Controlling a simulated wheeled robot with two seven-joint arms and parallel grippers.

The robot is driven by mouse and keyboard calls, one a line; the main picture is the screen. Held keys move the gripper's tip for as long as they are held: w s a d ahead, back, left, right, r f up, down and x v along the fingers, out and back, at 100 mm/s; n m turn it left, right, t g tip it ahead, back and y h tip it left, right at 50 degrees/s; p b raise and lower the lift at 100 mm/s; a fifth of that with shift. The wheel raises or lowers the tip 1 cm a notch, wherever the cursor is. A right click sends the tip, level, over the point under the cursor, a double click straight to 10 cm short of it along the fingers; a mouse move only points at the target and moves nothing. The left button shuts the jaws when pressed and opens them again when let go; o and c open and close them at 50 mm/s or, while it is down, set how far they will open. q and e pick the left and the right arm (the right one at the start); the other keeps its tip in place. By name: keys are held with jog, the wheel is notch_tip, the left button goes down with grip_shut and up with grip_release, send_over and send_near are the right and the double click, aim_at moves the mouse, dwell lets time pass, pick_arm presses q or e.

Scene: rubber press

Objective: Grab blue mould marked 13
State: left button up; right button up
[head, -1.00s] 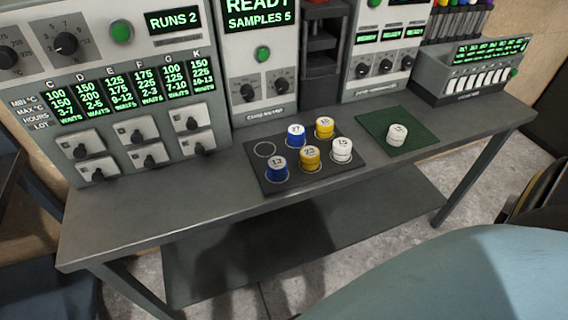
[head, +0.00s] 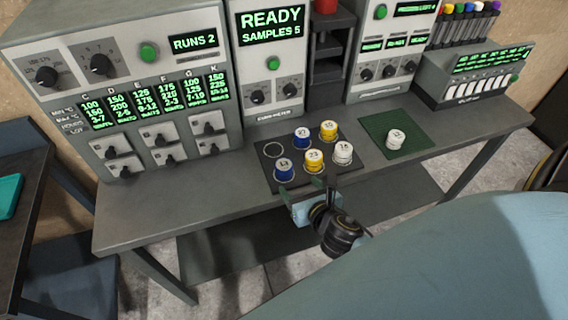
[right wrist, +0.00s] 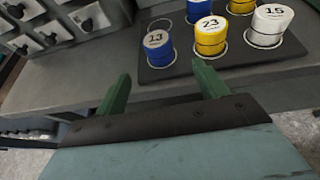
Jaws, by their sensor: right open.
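The blue mould marked 13 (head: 284,170) has a white top and stands at the front left of the dark mat (head: 266,181). It also shows in the right wrist view (right wrist: 158,48), just beyond my fingertips and between their lines. My right gripper (right wrist: 160,80) is open and empty, with two green fingers apart. In the head view the right gripper (head: 306,192) is at the table's front edge, in front of the mat and a little right of the mould. Nothing hides the mould. My left gripper is not in view.
Beside it on the mat stand another blue mould (head: 302,138), yellow moulds (head: 313,161) and (head: 328,131), and a white mould (head: 342,153). One ring (head: 272,150) is empty. A white mould (head: 396,139) sits on a green mat (head: 412,148). Machines line the table's back.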

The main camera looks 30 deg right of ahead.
aim_at(288, 170)
jog(key=x, duration=0.8)
jog(key=shift+w+r+b, duration=0.2)
jog(key=shift+r+b, duration=0.1)
jog(key=shift+r, duration=0.1)
jog(key=shift+b+x, duration=0.3)
jog(key=shift+x, duration=2.3)
jog(key=shift+a+f, duration=0.1)
jog(key=shift+a, duration=0.05)
jog(key=c, duration=1.2)
